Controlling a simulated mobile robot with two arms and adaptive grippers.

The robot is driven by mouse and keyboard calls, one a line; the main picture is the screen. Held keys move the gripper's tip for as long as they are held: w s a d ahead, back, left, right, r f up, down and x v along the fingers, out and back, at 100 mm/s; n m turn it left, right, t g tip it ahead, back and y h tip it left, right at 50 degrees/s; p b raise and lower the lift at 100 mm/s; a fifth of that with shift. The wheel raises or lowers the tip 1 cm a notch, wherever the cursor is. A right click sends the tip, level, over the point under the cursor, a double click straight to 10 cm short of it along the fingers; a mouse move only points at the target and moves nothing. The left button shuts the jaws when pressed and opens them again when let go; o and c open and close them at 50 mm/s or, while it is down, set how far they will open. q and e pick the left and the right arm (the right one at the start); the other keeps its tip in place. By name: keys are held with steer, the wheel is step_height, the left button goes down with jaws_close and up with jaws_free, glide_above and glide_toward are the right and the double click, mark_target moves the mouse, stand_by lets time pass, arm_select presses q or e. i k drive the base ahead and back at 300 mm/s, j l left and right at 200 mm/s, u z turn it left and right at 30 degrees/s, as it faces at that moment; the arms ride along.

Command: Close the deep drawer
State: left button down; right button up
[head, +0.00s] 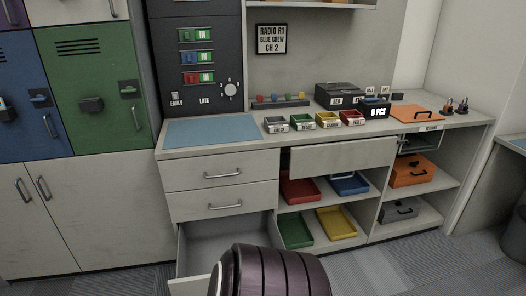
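The deep drawer (212,242) is the lowest in the left stack of the workbench. It is pulled well out, and its grey inside looks empty where I can see it. The top edge of its front panel (188,287) shows at the bottom edge of the picture. A dark, ribbed rounded part, seemingly of my own arm, covers the drawer's right front. The drawer's handle is out of view. Neither of my grippers shows in the head view, so their distance from the drawer cannot be seen.
Two drawers with bar handles (223,175) above are shut. A wide panel (343,157) to the right juts out a little. Open shelves with coloured trays (297,231) stand right of the deep drawer. Lockers (95,95) stand left. Carpet floor (400,272) is clear at right.

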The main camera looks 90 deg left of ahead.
mark_target(202, 243)
steer(key=u, duration=3.1)
